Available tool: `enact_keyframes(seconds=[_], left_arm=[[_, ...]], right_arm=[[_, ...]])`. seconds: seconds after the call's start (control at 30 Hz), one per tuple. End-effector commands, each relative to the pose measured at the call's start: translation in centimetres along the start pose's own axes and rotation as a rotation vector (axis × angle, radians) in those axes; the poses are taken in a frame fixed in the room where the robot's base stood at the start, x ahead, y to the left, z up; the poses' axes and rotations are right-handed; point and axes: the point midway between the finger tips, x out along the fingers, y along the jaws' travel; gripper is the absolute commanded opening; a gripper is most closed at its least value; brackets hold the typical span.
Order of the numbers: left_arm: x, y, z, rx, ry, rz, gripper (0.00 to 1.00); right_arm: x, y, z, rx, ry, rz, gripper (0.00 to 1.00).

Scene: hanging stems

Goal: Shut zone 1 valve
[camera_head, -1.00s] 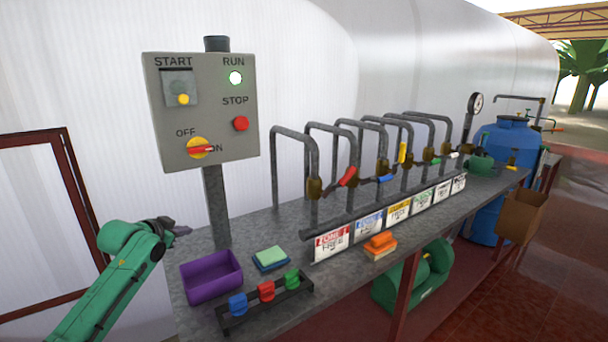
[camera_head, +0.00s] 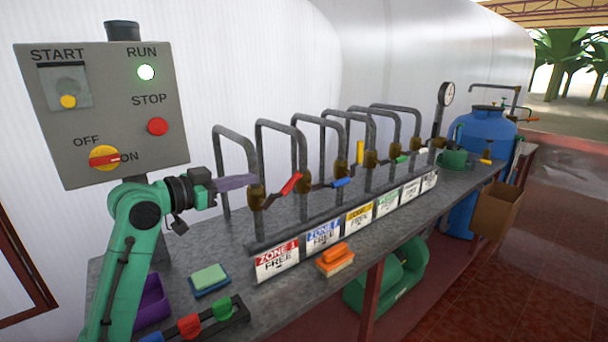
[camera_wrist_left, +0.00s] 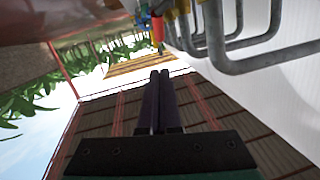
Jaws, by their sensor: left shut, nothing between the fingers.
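The zone 1 valve has a brass body (camera_head: 256,197) on the nearest grey pipe, above the red-headed ZONE 1 FREE sign (camera_head: 277,260). Its red lever (camera_head: 289,185) slants up and to the right from the body. My left gripper (camera_head: 252,181) is shut and empty, its purple-grey fingers pointing right, with the tips by the left side of the valve body. I cannot tell whether they touch it. In the left wrist view the closed fingers (camera_wrist_left: 159,78) point toward a small red piece (camera_wrist_left: 157,30), probably the lever. My right gripper is not in view.
A control box (camera_head: 105,112) with a lit RUN lamp stands behind my left arm. More valves with blue (camera_head: 341,183), yellow (camera_head: 360,152) and other handles line the bench to the right. An orange sponge-like block (camera_head: 335,259) and a green-blue pad (camera_head: 209,279) lie in front.

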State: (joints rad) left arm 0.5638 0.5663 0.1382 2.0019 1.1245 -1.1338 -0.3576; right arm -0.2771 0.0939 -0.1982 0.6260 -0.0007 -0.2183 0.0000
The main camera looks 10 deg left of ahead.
Motion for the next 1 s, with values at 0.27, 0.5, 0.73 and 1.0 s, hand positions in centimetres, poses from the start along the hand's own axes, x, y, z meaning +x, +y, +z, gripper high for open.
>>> enact_keyframes(seconds=[0.27, 0.5, 0.73, 1.0], left_arm=[[3.4, -0.1, -0.5, -0.006, 0.002, 0.001, 0.0], [8.7, -0.1, -0.6, -0.006, 0.0, 0.0, 0.0], [12.1, -0.1, 1.8, -0.004, -0.002, -0.001, 0.0], [12.8, -0.1, 2.9, 0.0, -0.001, -0.002, 0.0]], right_arm=[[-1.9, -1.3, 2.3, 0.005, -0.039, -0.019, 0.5], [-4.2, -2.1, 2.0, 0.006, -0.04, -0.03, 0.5], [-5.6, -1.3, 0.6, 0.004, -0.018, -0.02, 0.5], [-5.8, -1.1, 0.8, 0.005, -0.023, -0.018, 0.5]])
